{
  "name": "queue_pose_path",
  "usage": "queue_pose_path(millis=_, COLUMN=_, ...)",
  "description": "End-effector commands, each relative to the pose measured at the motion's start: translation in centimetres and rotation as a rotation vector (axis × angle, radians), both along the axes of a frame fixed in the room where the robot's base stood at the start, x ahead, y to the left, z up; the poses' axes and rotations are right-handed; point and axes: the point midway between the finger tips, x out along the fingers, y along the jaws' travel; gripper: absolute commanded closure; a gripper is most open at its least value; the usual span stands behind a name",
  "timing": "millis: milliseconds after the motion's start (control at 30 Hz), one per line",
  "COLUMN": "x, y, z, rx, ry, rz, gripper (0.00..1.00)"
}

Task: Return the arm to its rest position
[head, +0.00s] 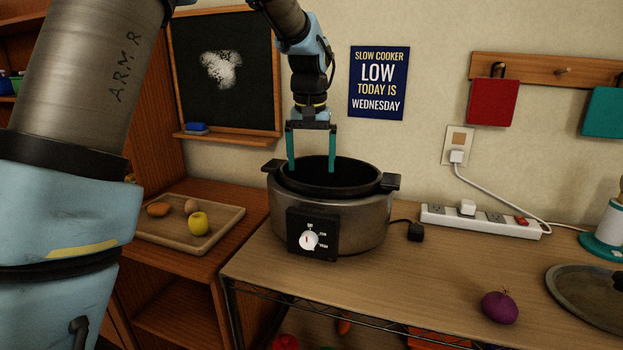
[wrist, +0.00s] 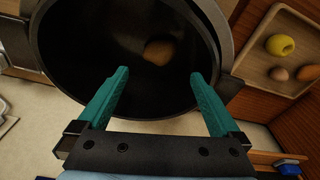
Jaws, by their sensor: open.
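My gripper (head: 311,170) is open, fingers pointing down, over the back part of the slow cooker (head: 331,222). The fingertips are about at the height of its rim; I cannot tell how far in they reach. In the wrist view the teal fingers (wrist: 160,74) stand apart with nothing between them. A brown roundish item (wrist: 159,52) lies inside the dark pot (wrist: 85,55), beyond the fingertips. My arm comes down from the top of the head view.
A wooden tray (head: 225,217) with a yellow fruit (head: 198,223) and brown items stands left. A power strip (head: 480,219), purple onion (head: 500,307) and lid (head: 590,297) are on the counter. A chalkboard (head: 226,100) hangs behind my arm. The front middle counter is clear.

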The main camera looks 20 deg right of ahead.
Motion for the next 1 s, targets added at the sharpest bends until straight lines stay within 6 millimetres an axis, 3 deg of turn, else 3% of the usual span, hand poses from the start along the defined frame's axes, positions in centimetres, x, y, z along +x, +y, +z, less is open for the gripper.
queue_pose_path(millis=567, x=-0.1, y=0.0, z=0.5, rx=0.001, ry=0.001, rz=0.000, gripper=0.00)
queue_pose_path(millis=1000, x=-0.1, y=0.0, z=6.9, rx=0.001, ry=0.001, rz=0.000, gripper=0.00)
